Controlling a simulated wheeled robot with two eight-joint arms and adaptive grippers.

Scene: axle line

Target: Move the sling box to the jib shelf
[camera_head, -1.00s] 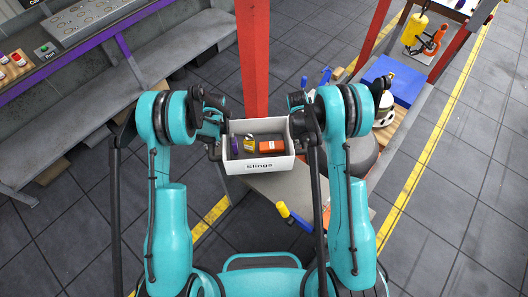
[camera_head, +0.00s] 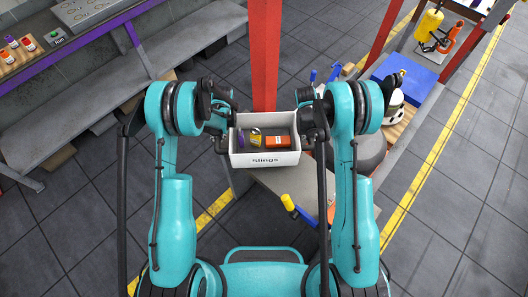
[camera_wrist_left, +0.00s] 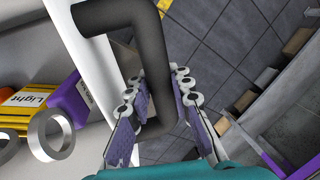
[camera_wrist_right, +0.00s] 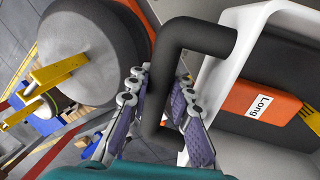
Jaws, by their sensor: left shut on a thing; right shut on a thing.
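The sling box (camera_head: 264,160) is a white open box labelled "Slings" in the middle of the head view, held between my two arms. It contains a purple item (camera_head: 241,138), a yellow item (camera_head: 256,138) with a grey ring, and an orange block (camera_head: 276,141), labelled "Long" in the right wrist view (camera_wrist_right: 261,103). My left gripper (camera_wrist_left: 165,125) is shut on the box's dark left handle (camera_wrist_left: 148,70). My right gripper (camera_wrist_right: 162,100) is shut on its dark right handle (camera_wrist_right: 190,40). I cannot tell which surface is the jib shelf.
A red post (camera_head: 265,60) stands right behind the box. A grey surface (camera_head: 285,190) with a yellow-and-blue tool (camera_head: 297,209) lies below it. A grey bench (camera_head: 120,75) is at left. A blue case (camera_head: 405,77) and a yellow hoist (camera_head: 428,24) are at right.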

